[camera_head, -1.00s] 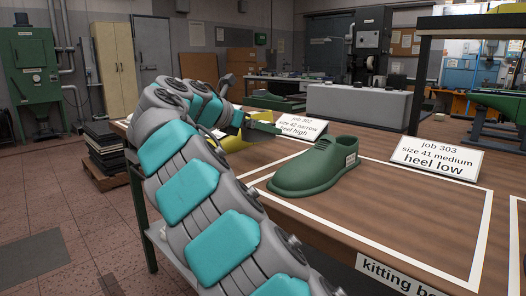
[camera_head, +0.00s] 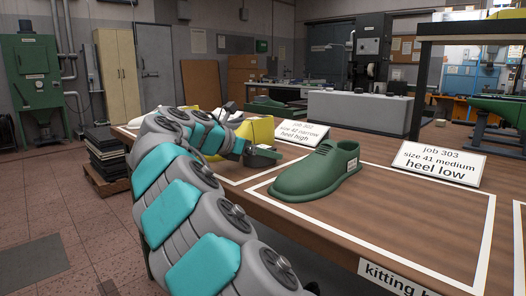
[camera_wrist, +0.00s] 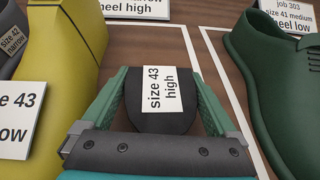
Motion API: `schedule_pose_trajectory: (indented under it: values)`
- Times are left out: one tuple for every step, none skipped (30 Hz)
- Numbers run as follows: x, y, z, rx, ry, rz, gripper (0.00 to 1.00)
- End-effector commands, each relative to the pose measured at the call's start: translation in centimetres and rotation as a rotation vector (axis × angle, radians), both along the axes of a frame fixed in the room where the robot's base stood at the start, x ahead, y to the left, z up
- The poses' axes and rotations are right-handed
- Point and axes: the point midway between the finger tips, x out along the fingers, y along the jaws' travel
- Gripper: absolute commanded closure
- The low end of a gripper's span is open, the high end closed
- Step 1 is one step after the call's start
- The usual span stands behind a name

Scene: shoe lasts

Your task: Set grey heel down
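The grey heel (camera_wrist: 145,118) is a dark rounded block with a white label reading "size 43 high". My gripper (camera_wrist: 163,85) has its green fingers against both sides of it in the wrist view. The heel is over the wood beside the yellow last (camera_wrist: 62,60), inside the job 302 outline; I cannot tell whether it touches the table. In the head view my gripper (camera_head: 264,156) is low behind the green last, and the heel there is small and partly hidden.
A green last (camera_head: 318,172) stands right of my gripper in the white job 303 outline. The job 302 card (camera_head: 304,132) is just behind my gripper; the job 303 card (camera_head: 438,163) is farther right. The yellow last (camera_head: 258,130) is close on the left. Wood in front of the green last is clear.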

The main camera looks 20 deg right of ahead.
Motion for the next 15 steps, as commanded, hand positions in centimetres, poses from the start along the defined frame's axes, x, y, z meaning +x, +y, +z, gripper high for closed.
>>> schedule_pose_trajectory:
  values:
    - [0.0, 0.0, 0.0, 0.0, 0.0, 0.0, 0.0]
    - [0.0, 0.0, 0.0, 0.0, 0.0, 0.0, 0.0]
    - [0.0, 0.0, 0.0, 0.0, 0.0, 0.0, 0.0]
    - [0.0, 0.0, 0.0, 0.0, 0.0, 0.0, 0.0]
    - [0.0, 0.0, 0.0, 0.0, 0.0, -0.001, 0.0]
    - [0.0, 0.0, 0.0, 0.0, 0.0, -0.001, 0.0]
    - [0.0, 0.0, 0.0, 0.0, 0.0, 0.0, 0.0]
    - [0.0, 0.0, 0.0, 0.0, 0.0, -0.001, 0.0]
    - [0.0, -0.1, 0.0, 0.0, -0.001, -0.001, 0.0]
    - [0.0, -0.1, 0.1, 0.0, -0.001, -0.001, 0.0]
    - [0.0, -0.1, 0.1, 0.0, -0.001, -0.001, 0.0]
    - [-0.1, 0.2, 0.3, 0.0, -0.001, 0.0, 0.0]
    - [-0.1, 0.6, 0.5, 0.0, 0.0, 0.001, 0.0]
    - [-0.2, 1.0, 0.7, -0.001, -0.001, 0.003, 0.0]
    - [-0.4, 1.7, 1.0, -0.001, -0.002, 0.004, 0.0]
